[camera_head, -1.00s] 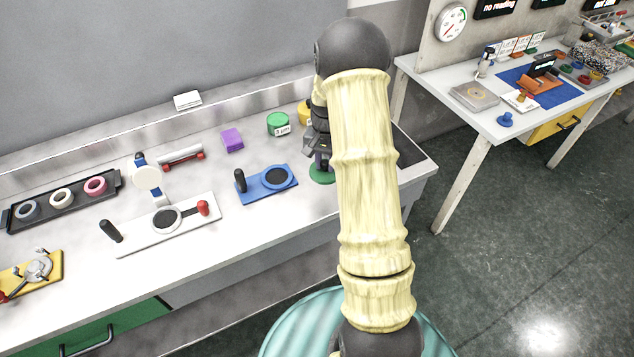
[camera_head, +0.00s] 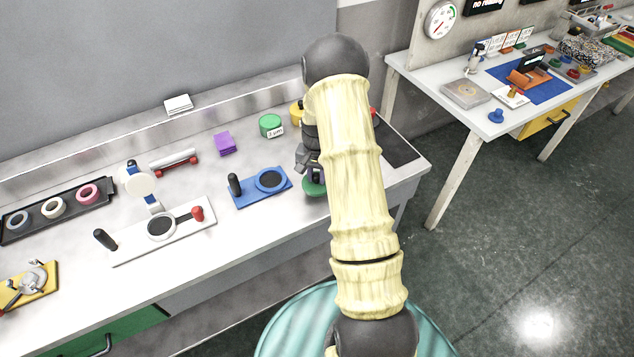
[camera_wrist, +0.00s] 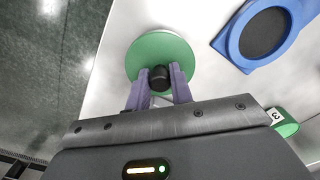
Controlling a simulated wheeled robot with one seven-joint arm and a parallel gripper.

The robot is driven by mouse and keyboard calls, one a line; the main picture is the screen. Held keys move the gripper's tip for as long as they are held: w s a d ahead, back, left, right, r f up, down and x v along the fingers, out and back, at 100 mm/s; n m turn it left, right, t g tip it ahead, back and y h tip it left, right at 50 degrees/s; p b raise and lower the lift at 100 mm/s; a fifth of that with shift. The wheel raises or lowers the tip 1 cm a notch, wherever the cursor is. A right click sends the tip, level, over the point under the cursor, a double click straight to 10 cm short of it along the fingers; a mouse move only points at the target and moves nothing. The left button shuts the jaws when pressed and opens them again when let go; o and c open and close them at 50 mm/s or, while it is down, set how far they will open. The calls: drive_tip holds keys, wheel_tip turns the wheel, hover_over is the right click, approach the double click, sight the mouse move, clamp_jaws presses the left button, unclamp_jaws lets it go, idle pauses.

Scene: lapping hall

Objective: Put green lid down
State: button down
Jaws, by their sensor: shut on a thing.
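The green lid (camera_head: 313,188) is a round disc with a black knob. It is over the white counter (camera_head: 225,245) near the front edge, right of the blue fixture (camera_head: 262,187). In the wrist view the lid (camera_wrist: 160,48) lies flat between my gripper's (camera_wrist: 158,78) purple fingers, which are shut on the knob. My gripper (camera_head: 314,172) is partly hidden by my arm in the head view. I cannot tell whether the lid touches the counter.
A green labelled tub (camera_head: 271,125) and a purple block (camera_head: 225,144) stand behind the blue fixture. A white fixture (camera_head: 180,232) with black and red handles lies to the left. A dark panel (camera_head: 400,150) is at the counter's right end.

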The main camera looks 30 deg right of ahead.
sight(317, 184)
drive_tip(key=shift+w+f+p, duration=0.1)
drive_tip(key=shift+f+p, duration=0.3)
drive_tip(key=shift+f, duration=1.55)
drive_tip(key=shift+a, duration=0.1)
drive_tip(key=shift+f, duration=0.15)
drive_tip(key=c, duration=1.2)
unclamp_jaws()
drive_tip(key=shift+c, duration=0.2)
drive_tip(key=shift+s+d, duration=0.2)
drive_tip(key=shift+s, duration=0.05)
